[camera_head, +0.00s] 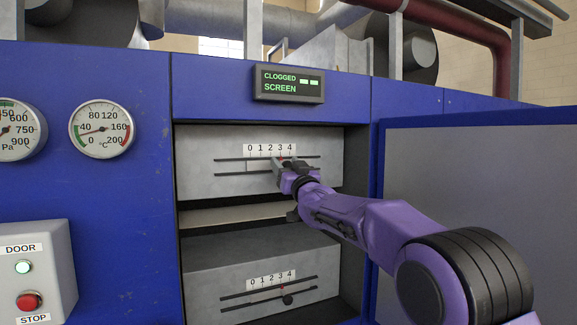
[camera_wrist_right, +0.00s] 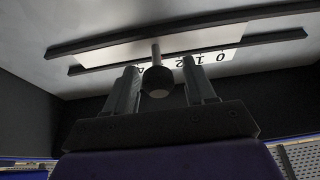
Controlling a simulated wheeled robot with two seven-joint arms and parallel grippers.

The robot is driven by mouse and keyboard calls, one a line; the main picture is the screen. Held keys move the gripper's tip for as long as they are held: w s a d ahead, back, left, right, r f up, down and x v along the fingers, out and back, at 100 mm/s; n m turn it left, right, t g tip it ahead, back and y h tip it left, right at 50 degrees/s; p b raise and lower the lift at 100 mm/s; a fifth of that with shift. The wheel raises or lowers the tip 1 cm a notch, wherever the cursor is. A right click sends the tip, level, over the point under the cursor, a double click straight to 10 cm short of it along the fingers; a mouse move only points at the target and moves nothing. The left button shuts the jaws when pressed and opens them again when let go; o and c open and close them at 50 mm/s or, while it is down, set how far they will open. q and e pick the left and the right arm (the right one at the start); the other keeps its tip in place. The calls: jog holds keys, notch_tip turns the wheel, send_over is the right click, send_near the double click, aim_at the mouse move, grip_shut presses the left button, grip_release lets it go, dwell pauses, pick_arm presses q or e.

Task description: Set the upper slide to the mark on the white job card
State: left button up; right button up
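The upper slide is a slotted rail on a grey panel (camera_head: 205,160), with a white scale (camera_head: 270,148) marked 0 to 4 above it. My right gripper (camera_head: 280,166) is at the slide, below about 2 to 3 on the scale, and hides the knob in the head view. In the right wrist view the dark round knob (camera_wrist_right: 157,80) on its pale stem sits between the two fingers of my right gripper (camera_wrist_right: 161,85). The fingers look apart, with a narrow gap at least on the right side. I cannot make out a job card. My left gripper is not in view.
A lower slide (camera_head: 268,288) has its own scale and dark knob near 4. The blue cabinet's open door (camera_head: 480,190) stands at the right. A display (camera_head: 289,84) reads CLOGGED SCREEN. Gauges (camera_head: 102,128) and a DOOR/STOP box (camera_head: 35,270) are at the left.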

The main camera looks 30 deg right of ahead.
jog(key=shift+s+d+f, duration=0.1)
jog(key=shift+d+f, duration=0.05)
jog(key=shift+d, duration=0.05)
jog(key=b+v, duration=0.6)
jog(key=v, duration=0.4)
jog(key=shift+s+a, duration=0.15)
jog(key=shift+a, duration=0.05)
jog(key=shift+d, duration=0.1)
